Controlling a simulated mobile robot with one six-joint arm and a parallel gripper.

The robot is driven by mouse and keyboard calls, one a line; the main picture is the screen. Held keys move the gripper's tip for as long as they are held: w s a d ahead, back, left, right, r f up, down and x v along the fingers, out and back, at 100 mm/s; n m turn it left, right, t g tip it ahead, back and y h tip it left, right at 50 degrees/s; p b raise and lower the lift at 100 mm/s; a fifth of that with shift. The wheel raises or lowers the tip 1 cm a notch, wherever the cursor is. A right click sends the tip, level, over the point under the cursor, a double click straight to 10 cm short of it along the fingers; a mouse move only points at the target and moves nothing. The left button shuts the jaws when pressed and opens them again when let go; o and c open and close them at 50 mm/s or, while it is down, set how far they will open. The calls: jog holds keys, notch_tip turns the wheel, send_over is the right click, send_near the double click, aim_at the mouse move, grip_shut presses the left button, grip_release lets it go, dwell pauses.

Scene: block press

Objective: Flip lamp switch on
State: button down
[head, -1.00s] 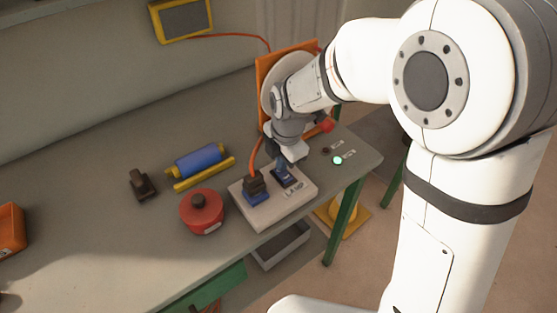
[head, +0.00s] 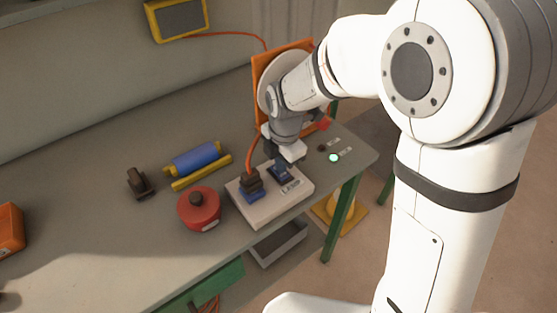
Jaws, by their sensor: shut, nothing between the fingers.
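The lamp switch (head: 281,173) is a dark blue rocker on a pale panel block (head: 262,209) near the table's front right edge. A small label (head: 291,187) sits in front of it; its text is too small to read surely. My gripper (head: 279,161) is shut and empty, pointing down right at the switch's back end. I cannot tell whether the fingertips touch the rocker, and its tilt is unclear. A green light (head: 333,157) glows on the table to the right, beside a dark unlit one (head: 321,148).
A red round canister (head: 199,208), a blue roller (head: 197,158) and a dark block (head: 140,183) lie further left. An orange panel (head: 258,95) stands behind my wrist. The table's left middle is clear.

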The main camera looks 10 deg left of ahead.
aim_at(284, 175)
jog(key=shift+r, duration=0.1)
jog(key=shift+r, duration=0.25)
notch_tip(284, 175, up, 13)
jog(key=s+d+p, duration=0.1)
jog(key=p, duration=0.1)
jog(key=shift+s+d, duration=0.2)
jog(key=shift+r, duration=0.1)
jog(key=shift+w+a+r+p, duration=0.1)
jog(key=shift+w+a+p, duration=0.4)
jog(key=shift+p, duration=0.6)
jog(key=shift+s+a, duration=0.1)
jog(key=shift+a, duration=0.05)
